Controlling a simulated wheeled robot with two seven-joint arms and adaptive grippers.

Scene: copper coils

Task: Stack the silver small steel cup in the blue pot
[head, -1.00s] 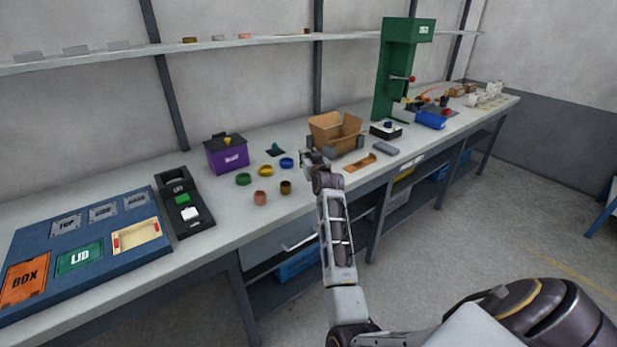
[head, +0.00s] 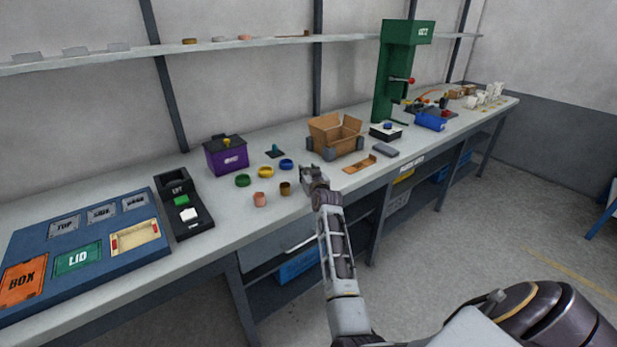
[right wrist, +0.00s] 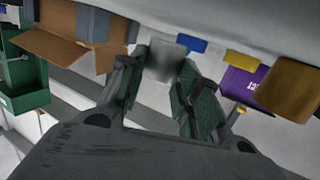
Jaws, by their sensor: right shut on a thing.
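My right gripper (head: 312,174) is over the front part of the workbench, right of the coloured rings and pots. In the right wrist view it (right wrist: 163,78) is shut on the silver small steel cup (right wrist: 166,58), which sits between its fingertips. In the head view the cup is too small to make out against the gripper. The blue pot (head: 286,164) stands on the bench, left of and behind the gripper, apart from it. In the right wrist view it is a small blue patch (right wrist: 191,44) just beyond the cup. My left gripper is not in view.
A yellow pot (head: 266,172), a green pot (head: 243,181), a copper pot (head: 260,199) and a brown pot (head: 285,188) stand close by. An open cardboard box (head: 335,137) is behind right. A purple box (head: 227,157) is farther left.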

